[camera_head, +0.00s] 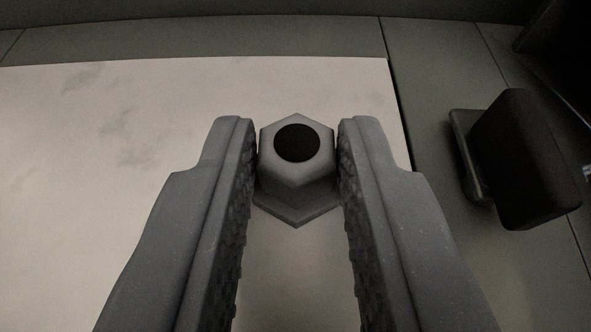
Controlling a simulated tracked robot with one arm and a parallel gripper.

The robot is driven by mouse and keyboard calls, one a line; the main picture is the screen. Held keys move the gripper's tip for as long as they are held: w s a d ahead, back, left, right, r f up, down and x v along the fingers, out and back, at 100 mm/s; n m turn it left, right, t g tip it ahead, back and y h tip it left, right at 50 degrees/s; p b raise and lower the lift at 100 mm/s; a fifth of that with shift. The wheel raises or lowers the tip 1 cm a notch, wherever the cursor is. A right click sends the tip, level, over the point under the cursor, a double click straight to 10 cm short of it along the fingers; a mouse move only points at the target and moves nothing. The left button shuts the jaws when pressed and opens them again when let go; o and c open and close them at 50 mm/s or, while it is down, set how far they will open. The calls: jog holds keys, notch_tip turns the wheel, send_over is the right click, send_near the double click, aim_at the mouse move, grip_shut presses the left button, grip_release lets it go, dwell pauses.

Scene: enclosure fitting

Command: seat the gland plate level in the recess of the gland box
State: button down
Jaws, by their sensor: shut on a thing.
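My gripper (298,150) is shut on a grey hexagonal piece (297,175) with a round black spot on its top. It looks like the gland plate with its raised hexagonal grip. A wider hexagonal flange shows below the grip. The textured inner faces of both fingers flank the grip at its left and right sides. The flange is over a pale surface; whether it touches that surface I cannot tell. The fingers hide part of the flange's sides. I cannot make out the gland box or its recess in this view.
A pale, faintly stained panel (80,170) fills the left and middle. Dark green-grey floor (430,60) with seams lies beyond its back and right edges. A dark block on a grey base (525,160) stands at the right. The panel's left part is clear.

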jog(key=shift+f, duration=0.1)
jog(key=c, duration=1.2)
grip_release()
jog(key=shift+o, duration=0.2)
jog(key=shift+s, duration=0.15)
jog(key=d+b+v, duration=0.1)
jog(key=b+v, duration=0.2)
jog(key=v, duration=1)
jog(key=s+d+r+t+b, duration=0.1)
jog(key=s+d+r+b, duration=0.1)
jog(key=s+d+r, duration=0.2)
jog(key=s+d+r+t+b, duration=0.1)
jog(key=s+d+r+b, duration=0.2)
jog(key=d+r, duration=0.8)
notch_tip(320, 180, up, 6)
jog(key=shift+s+f+n+y, duration=0.2)
jog(key=shift+s+n+y, duration=0.1)
jog(key=shift+s+y, duration=0.15)
jog(key=shift+d, duration=0.1)
jog(key=shift+c, duration=1.2)
